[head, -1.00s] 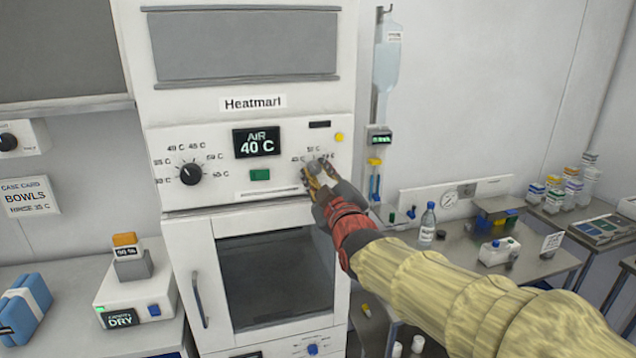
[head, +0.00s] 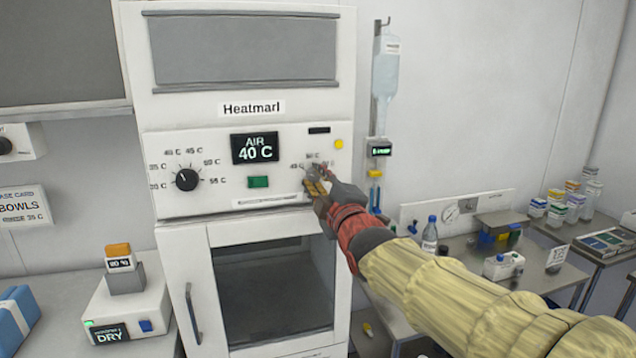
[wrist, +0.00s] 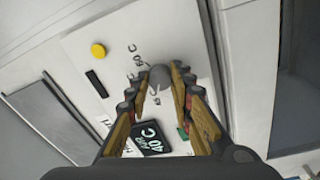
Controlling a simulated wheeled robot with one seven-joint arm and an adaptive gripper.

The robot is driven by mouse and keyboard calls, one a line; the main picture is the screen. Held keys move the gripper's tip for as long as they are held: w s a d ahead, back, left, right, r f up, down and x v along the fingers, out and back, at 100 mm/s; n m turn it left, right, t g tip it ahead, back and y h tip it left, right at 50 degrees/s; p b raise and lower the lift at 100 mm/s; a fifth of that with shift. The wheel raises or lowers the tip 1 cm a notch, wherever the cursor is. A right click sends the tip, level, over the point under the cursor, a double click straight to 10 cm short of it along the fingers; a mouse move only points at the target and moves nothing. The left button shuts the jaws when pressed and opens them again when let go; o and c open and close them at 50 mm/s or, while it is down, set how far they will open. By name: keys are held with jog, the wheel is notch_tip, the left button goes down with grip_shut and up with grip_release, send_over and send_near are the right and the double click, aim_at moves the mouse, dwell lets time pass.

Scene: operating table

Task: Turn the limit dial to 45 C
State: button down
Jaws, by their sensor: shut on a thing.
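The white Heatmarl cabinet (head: 245,106) has a control panel with a display (head: 255,148) reading AIR 40 C. A grey dial (wrist: 160,77) on the panel's right side sits between my fingertips. My gripper (wrist: 160,72) is shut on this dial; it also shows in the head view (head: 316,180), where my fingers hide much of the dial. Labels near it include 45 C and 50 C, others are blurred or covered. I cannot read where its pointer stands. A black dial (head: 187,180) on the left of the panel has its white mark up and slightly left, near 40 C.
A green button (head: 258,182) lies between the dials, and a yellow button (head: 339,144) is above right of my gripper. A glass door (head: 272,290) is below the panel. A drip bag (head: 386,65) hangs to the right, beside a cluttered side table (head: 470,248).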

jog(key=shift+f, duration=0.1)
jog(key=c, duration=1.6)
grip_release()
jog(key=shift+o, duration=0.2)
jog(key=v, duration=1.2)
